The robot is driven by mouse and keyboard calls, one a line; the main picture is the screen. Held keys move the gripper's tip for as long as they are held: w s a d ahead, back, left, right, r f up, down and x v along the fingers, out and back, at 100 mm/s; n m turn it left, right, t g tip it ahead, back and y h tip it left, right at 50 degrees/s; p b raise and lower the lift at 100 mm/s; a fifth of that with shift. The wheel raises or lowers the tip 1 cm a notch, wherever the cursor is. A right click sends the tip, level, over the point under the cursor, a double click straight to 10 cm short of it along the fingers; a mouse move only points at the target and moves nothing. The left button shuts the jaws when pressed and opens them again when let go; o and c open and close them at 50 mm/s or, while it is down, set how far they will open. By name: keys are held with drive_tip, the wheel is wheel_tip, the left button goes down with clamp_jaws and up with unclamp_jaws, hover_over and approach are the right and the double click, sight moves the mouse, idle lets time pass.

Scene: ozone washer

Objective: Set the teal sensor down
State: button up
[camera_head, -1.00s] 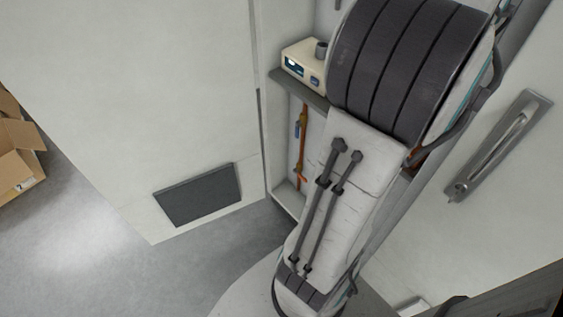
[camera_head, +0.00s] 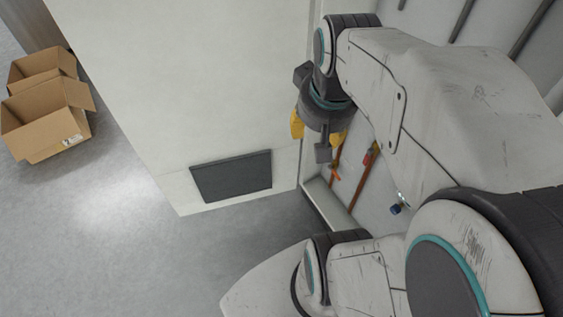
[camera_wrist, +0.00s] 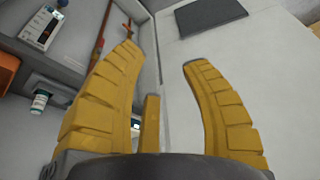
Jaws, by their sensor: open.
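My gripper (camera_head: 318,138) hangs beside the white cabinet's edge in the head view, its yellow fingers pointing down. In the wrist view my gripper (camera_wrist: 162,60) is open, with spread fingers and nothing between them. A small white cylinder with a teal end (camera_wrist: 40,101) is at the left in the wrist view, outside the fingers. I cannot tell whether it is the teal sensor. No other clear teal sensor shows. A small blue fitting (camera_head: 396,209) is by the recess in the head view.
A pale instrument box (camera_wrist: 42,29) sits at the upper left in the wrist view. Orange-brown pipes (camera_head: 354,183) run in the recess. A white panel with a dark grille (camera_head: 231,176) stands to the left. Open cardboard boxes (camera_head: 45,125) lie on otherwise clear floor.

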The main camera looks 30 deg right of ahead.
drive_tip(key=s+a+f+n+y, duration=0.1)
drive_tip(key=s+a+f+n, duration=0.2)
drive_tip(key=a, duration=0.5)
drive_tip(key=shift+s+a+n, duration=0.4)
drive_tip(key=shift+s+n, duration=0.1)
drive_tip(key=shift+n, duration=0.2)
